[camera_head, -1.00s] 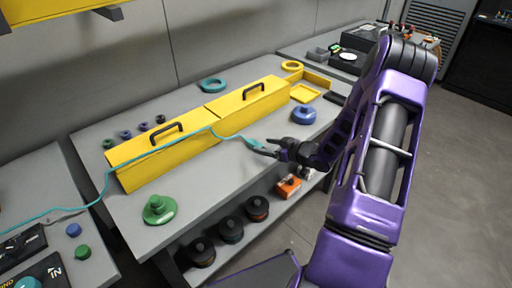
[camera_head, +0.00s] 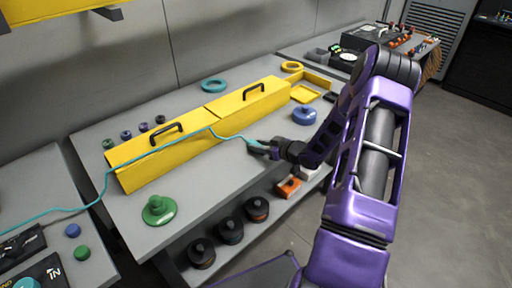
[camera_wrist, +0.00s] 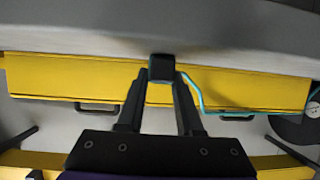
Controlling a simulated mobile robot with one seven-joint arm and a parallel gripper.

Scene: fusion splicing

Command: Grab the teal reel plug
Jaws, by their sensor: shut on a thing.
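The teal reel plug (camera_wrist: 161,67) shows as a small dark block between my fingertips in the wrist view, with a teal cable (camera_wrist: 197,92) running from it. My gripper (camera_head: 260,148) is shut on the plug in front of the yellow duct in the head view. There the fingers mostly hide the plug, and the teal cable (camera_head: 232,137) runs left from it over the duct.
The long yellow duct (camera_head: 165,160) with black handles lies along the grey table. A green reel (camera_head: 158,211) stands at the front left and a blue one (camera_head: 304,115) at the right. Dark spools (camera_head: 230,231) sit on the shelf below.

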